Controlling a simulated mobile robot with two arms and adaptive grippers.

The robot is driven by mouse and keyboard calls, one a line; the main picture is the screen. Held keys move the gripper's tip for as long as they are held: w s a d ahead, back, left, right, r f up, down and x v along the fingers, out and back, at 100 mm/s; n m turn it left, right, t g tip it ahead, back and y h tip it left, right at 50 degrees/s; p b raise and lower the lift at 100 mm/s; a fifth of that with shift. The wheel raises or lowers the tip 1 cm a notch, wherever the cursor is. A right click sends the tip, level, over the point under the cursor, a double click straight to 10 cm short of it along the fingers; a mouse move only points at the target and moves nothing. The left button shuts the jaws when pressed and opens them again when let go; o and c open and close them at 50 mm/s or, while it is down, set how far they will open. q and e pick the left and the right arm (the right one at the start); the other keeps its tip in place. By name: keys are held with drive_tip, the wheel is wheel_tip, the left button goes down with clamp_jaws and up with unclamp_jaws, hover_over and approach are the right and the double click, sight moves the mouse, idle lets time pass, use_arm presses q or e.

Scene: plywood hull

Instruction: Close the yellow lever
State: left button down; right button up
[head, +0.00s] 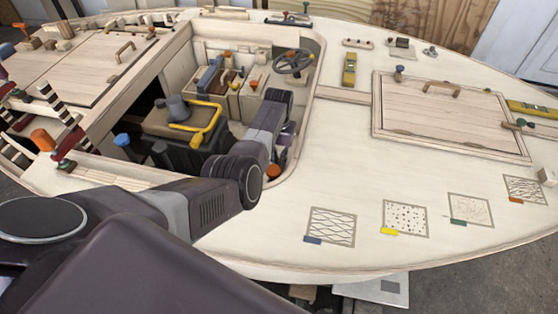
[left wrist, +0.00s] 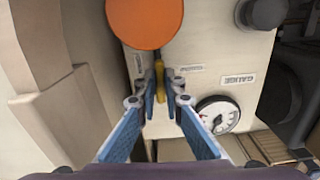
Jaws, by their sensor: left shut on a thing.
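The yellow lever (left wrist: 159,72) shows in the left wrist view as a narrow upright piece on a pale panel (left wrist: 190,57), just below a large orange knob (left wrist: 145,20). My left gripper (left wrist: 161,91) has its blue-padded fingers closed in around the lever, with the tips on either side of it. The lever's lower part is partly hidden between the fingers. In the head view my left arm reaches into the cockpit recess, and its own links mostly hide the gripper and the lever. My right gripper is not in view.
A round gauge (left wrist: 218,115) sits on the panel right of the fingers. A dark knob (left wrist: 265,12) is at upper right. In the head view a dark box with a yellow handle (head: 205,129) and a steering wheel (head: 293,61) stand near my arm. The recess rim surrounds it.

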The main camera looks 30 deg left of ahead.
use_arm(q)
drive_tip(key=m, duration=0.2)
drive_tip(key=a+m+p, duration=0.1)
drive_tip(key=shift+r+m, duration=0.1)
drive_tip(key=shift+m, duration=0.3)
drive_tip(key=m, duration=0.2)
drive_tip(key=shift+w+a+m, duration=0.1)
drive_tip(key=shift+a+m, duration=0.15)
drive_tip(key=shift+m, duration=0.15)
drive_tip(key=shift+w+a+m, duration=0.1)
drive_tip(key=shift+a+m, duration=0.1)
drive_tip(key=shift+m, duration=0.7)
drive_tip(key=m, duration=0.3)
drive_tip(key=m+b, duration=0.1)
drive_tip(key=shift+w+a+m, duration=0.3)
drive_tip(key=shift+w+a, duration=0.05)
drive_tip(key=shift+w, duration=0.05)
drive_tip(key=shift+w+a+m+b, duration=0.15)
drive_tip(key=shift+m+b, duration=0.1)
drive_tip(key=shift+m, duration=0.5)
drive_tip(key=shift+w+m+b, duration=0.1)
drive_tip(key=shift+m+b, duration=0.15)
drive_tip(key=shift+m, duration=0.45)
drive_tip(key=shift+w+a+m+b, duration=0.15)
drive_tip(key=shift+m+b, duration=0.1)
drive_tip(key=shift+m, duration=0.5)
drive_tip(key=shift+d, duration=0.1)
drive_tip(key=c, duration=2)
unclamp_jaws()
drive_tip(key=shift+c, duration=0.2)
